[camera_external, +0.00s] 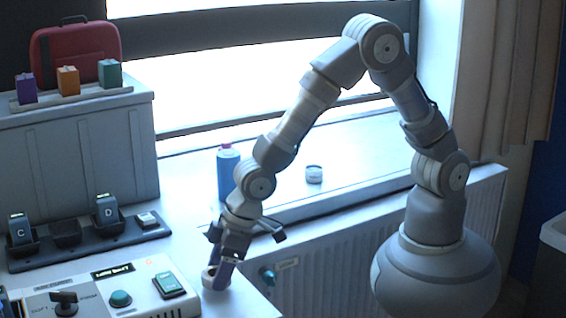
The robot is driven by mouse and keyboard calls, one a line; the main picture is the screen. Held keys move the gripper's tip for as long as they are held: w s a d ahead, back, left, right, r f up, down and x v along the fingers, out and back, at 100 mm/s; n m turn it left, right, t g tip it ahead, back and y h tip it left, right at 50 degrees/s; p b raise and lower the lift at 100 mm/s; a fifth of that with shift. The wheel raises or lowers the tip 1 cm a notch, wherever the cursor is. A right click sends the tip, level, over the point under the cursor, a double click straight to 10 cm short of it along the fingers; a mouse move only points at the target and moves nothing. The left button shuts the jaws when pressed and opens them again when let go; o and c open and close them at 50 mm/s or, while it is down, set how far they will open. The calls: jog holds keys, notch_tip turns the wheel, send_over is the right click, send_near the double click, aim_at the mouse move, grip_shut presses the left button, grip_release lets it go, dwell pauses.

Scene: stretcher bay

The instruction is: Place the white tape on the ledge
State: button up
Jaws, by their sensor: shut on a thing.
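My gripper (219,268) points down at the front right corner of the worktop, its fingers shut on a pale ring-shaped roll that looks like the white tape (209,284). The fingers cover part of the roll. It is at the worktop surface; I cannot tell whether it touches it. The ledge (375,150) is the pale window sill behind my arm. A small, round, whitish item (314,174) with a darker band stands on the ledge; I cannot tell what it is.
A blue bottle with a red cap (228,172) stands behind my forearm. A control box (110,290) lies left of my gripper, and a dark charger rack (85,238) behind it. A radiator (350,245) is below the ledge. The ledge's right part is clear.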

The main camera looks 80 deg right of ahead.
jog(key=shift+f, duration=0.5)
jog(key=shift+f, duration=0.2)
jog(key=o, duration=1)
jog(key=shift+r, duration=0.1)
